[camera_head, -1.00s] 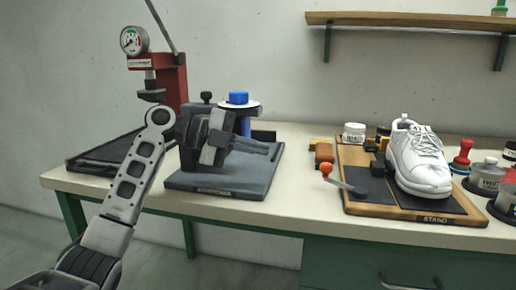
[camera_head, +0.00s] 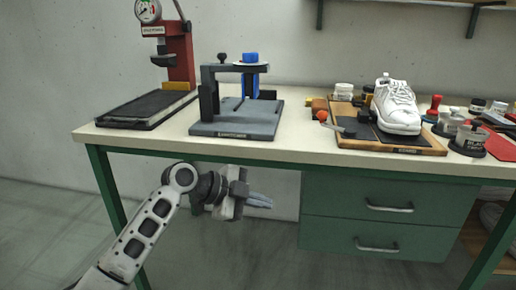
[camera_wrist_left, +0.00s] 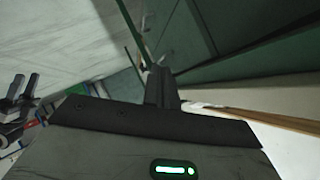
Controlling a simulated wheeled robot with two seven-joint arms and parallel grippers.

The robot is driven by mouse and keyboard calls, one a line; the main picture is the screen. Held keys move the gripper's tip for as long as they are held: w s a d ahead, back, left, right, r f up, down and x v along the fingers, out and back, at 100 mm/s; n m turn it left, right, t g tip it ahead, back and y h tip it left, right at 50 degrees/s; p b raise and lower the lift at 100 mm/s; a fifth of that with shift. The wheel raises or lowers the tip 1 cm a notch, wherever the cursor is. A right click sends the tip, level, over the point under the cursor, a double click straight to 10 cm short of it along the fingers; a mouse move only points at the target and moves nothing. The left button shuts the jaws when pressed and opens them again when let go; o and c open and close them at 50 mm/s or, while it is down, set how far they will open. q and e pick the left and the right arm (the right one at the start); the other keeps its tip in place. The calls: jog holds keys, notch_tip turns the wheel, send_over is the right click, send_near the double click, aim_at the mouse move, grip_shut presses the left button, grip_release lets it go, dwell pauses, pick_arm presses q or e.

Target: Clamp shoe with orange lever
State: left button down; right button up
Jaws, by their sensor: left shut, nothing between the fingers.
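A white shoe (camera_head: 396,104) sits on the wooden stand board (camera_head: 400,147) on the right part of the bench, toe toward the front. The orange lever (camera_head: 322,116), a short arm with an orange ball end, stands at the board's left edge. My left gripper (camera_head: 266,201) is in front of the bench and below its top, left of the drawers, with closed, empty fingers pointing right. Its fingers (camera_wrist_left: 162,88) also show from behind in the left wrist view. It is well apart from the lever and shoe. My right gripper is not identifiable in the head view.
A red press with a gauge (camera_head: 180,55) stands at the back left of the bench. A grey fixture with a blue knob (camera_head: 240,115) stands right of it. Jars and a red stamp (camera_head: 433,104) crowd around the shoe. Green drawers (camera_head: 385,208) hang under the bench's right half.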

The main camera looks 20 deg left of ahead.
pick_arm(q)
jog(key=s+d+f+n+y, duration=0.1)
jog(key=s+d+f+n, duration=0.2)
jog(key=s+f, duration=0.3)
jog(key=s+d+f+n+y, duration=0.1)
jog(key=s+d+f+n, duration=0.2)
jog(key=f, duration=0.5)
jog(key=s+d+f+n+t+y, duration=0.2)
jog(key=s+d+n, duration=0.1)
jog(key=s+n, duration=0.7)
jog(key=s, duration=0.4)
jog(key=shift+s+f, duration=0.25)
jog(key=shift+s, duration=0.15)
jog(key=shift+d, duration=0.1)
